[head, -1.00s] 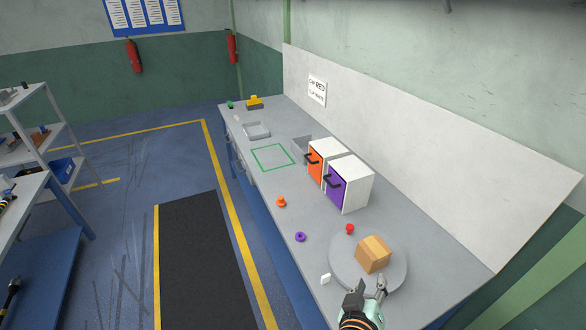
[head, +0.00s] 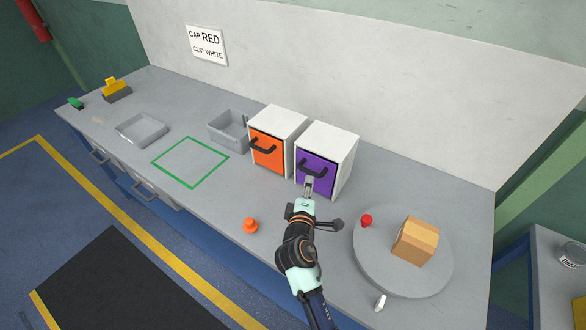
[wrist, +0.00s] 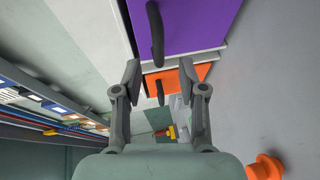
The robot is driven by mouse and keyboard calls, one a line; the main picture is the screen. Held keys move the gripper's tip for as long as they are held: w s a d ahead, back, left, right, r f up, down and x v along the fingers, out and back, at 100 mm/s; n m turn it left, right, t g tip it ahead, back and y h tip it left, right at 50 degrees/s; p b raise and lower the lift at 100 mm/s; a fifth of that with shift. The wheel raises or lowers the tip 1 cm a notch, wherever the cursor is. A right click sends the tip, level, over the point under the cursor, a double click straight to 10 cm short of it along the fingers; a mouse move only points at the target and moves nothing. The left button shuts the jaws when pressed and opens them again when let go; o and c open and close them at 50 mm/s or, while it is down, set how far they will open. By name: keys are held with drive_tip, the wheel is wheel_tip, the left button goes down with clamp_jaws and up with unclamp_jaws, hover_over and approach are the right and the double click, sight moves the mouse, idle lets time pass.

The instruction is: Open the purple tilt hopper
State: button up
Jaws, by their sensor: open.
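The purple tilt hopper (head: 318,178) is a purple front in a white housing, and it looks closed. Its dark bar handle (head: 318,166) runs across the front. In the wrist view the purple front (wrist: 195,25) fills the top and the handle (wrist: 156,35) lies ahead of my fingertips, in line with the gap between them. My gripper (head: 309,184) is just in front of the purple hopper, below the handle. In the wrist view my gripper (wrist: 160,75) is open with nothing between its fingers. I cannot tell whether a finger touches the handle.
An orange hopper (head: 266,150) stands close on the left, also looking closed. An orange knob (head: 250,226) lies in front. On the right, a round turntable (head: 385,277) carries a cardboard box (head: 415,242) and a red cap (head: 366,220). A grey bin (head: 228,129) stands left.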

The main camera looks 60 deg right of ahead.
sight(310, 171)
drive_tip(key=b+x, duration=0.1)
drive_tip(key=x, duration=0.6)
drive_tip(key=shift+w+d+b, duration=0.2)
drive_tip(key=shift+d+b, duration=0.05)
drive_tip(key=shift+b, duration=0.1)
clamp_jaws()
